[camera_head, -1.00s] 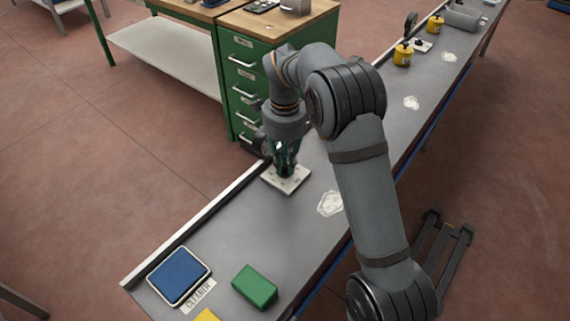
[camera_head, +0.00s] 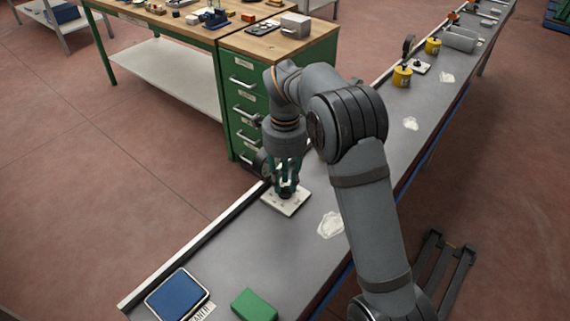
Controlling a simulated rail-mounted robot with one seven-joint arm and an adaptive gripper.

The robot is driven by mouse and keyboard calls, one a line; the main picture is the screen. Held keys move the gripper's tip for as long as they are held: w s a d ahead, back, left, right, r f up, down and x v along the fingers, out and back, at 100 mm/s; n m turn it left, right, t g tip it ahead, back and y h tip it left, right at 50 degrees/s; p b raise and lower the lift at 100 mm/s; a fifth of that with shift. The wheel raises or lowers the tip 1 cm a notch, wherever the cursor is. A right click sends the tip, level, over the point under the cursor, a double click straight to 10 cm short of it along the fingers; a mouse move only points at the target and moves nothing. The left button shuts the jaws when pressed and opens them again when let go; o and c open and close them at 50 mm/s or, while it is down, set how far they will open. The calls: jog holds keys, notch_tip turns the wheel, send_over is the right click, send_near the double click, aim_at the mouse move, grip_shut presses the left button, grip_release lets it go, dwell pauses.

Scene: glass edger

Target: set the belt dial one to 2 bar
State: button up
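A small whitish square plate (camera_head: 291,203) lies on the long grey bench near its back rail, left of my arm. A dark knob (camera_head: 287,189) stands on the plate, partly hidden by my fingers; its scale is too small to read. My gripper (camera_head: 286,184) points straight down over the plate, with its greenish fingers on both sides of the knob. I cannot tell whether the fingers touch it. A second whitish plate with a dark knob (camera_head: 421,67) sits farther along the bench, beside a yellow pot.
A blue pad in a tray (camera_head: 178,294) and a green block (camera_head: 254,305) lie at the near end of the bench. Yellow pots (camera_head: 402,77) stand farther along. A green drawer cabinet (camera_head: 245,110) stands close behind my gripper.

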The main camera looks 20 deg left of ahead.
aim_at(285, 188)
notch_tip(285, 188, up, 10)
jog(key=shift+r, duration=0.25)
jog(key=shift+f, duration=0.1)
dwell(0.4)
notch_tip(285, 188, down, 12)
dwell(0.5)
